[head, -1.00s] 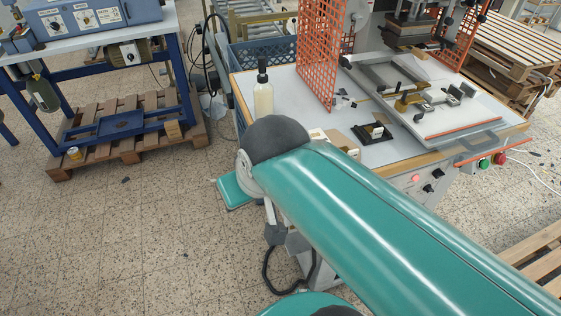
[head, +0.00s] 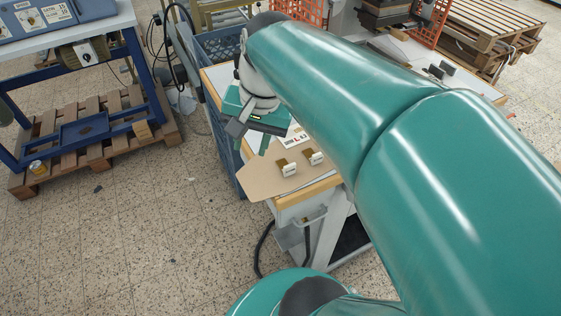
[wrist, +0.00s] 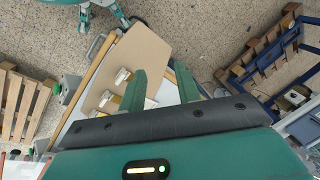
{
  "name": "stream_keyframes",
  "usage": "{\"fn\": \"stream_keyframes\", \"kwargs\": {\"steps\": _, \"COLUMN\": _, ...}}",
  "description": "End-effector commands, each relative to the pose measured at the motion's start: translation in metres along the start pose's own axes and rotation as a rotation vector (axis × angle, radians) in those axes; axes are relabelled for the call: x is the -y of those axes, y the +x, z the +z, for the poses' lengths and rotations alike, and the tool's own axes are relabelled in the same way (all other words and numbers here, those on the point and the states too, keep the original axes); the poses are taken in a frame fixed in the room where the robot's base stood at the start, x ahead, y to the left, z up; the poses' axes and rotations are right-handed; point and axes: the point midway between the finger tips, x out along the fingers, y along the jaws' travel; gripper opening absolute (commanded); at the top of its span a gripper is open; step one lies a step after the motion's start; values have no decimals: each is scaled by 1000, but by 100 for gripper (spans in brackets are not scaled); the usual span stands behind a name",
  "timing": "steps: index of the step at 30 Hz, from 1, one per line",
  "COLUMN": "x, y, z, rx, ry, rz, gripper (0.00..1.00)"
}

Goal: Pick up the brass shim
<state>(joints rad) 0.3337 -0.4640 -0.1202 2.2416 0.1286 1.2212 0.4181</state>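Two small brass-coloured pieces with white tags, a left one (head: 283,164) and a right one (head: 309,155), sit on a tan cardboard sheet (head: 262,187) at the table's near corner. I cannot tell whether either is the brass shim. In the head view my gripper (head: 250,137) is above the table's left side, left of the pieces.
A printed card (head: 292,140) lies behind the pieces. A blue crate (head: 217,50) stands along the table's left side. Orange mesh guards (head: 428,22) rise at the back. A wooden pallet (head: 95,135) lies on the left floor. My arm covers much of the table.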

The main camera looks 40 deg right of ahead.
Motion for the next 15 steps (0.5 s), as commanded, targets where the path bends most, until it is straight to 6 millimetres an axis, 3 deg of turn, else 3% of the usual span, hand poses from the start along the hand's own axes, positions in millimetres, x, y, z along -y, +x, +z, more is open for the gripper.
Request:
{"fn": "stream_keyframes", "kwargs": {"steps": 9, "x": -73, "y": -29, "z": -64, "rx": 216, "ry": 719, "rz": 27, "gripper": 33}}
{"fn": "stream_keyframes", "kwargs": {"steps": 15, "x": -103, "y": -39, "z": -82, "rx": 299, "ry": 977, "rz": 35, "gripper": 33}}
